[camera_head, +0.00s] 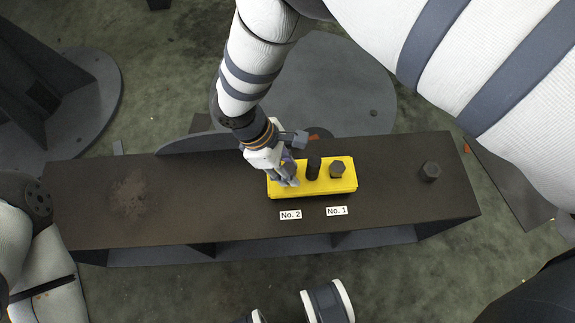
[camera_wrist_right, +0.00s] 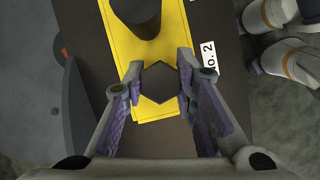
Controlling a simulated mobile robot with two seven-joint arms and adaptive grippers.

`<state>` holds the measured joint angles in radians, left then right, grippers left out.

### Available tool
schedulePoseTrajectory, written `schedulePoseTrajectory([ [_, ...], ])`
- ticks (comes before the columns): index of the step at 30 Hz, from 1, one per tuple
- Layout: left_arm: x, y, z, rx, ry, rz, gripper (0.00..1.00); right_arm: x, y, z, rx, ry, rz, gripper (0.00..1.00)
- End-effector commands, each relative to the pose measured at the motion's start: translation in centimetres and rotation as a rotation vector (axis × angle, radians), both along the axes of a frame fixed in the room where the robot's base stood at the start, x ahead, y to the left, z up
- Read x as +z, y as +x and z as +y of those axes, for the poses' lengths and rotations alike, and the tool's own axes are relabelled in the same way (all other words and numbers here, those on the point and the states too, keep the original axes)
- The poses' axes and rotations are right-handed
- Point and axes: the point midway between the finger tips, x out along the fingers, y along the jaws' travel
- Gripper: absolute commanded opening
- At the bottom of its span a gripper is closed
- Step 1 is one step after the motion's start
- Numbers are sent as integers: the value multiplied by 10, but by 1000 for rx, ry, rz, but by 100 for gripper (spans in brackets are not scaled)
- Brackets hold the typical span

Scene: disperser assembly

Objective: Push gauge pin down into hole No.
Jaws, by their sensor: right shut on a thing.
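A yellow block (camera_head: 312,188) sits on the dark bench, with a "No. 2" label (camera_head: 290,215) and a "No. 1" label (camera_head: 337,211) in front of it. My right gripper (camera_head: 289,180) is over the block's left end, near "No. 2". In the right wrist view its fingers are shut on a dark hexagonal pin head (camera_wrist_right: 164,84), with yellow surface around it. How deep this gauge pin sits is hidden. A dark round cylinder (camera_head: 313,168) stands mid-block. Another hex-headed pin (camera_head: 337,170) stands near "No. 1". My left gripper is out of view.
A loose dark hexagonal piece (camera_head: 430,171) stands on the bench (camera_head: 385,205) to the right of the block. The bench is clear to the left, apart from a rusty patch (camera_head: 130,195).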

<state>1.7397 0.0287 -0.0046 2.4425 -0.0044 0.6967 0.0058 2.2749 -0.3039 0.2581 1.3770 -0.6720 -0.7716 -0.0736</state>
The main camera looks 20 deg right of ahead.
Motion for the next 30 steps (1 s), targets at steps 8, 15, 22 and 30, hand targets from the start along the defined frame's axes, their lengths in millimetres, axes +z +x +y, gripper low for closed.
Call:
schedulePoseTrajectory([
  [8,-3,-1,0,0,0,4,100,-6,0,0,0,0,0,35],
  [15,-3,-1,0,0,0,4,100,-5,0,0,0,0,0,49],
  [22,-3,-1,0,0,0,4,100,7,4,4,0,1,-4,49],
  [30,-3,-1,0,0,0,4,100,74,18,28,1,1,-5,49],
])
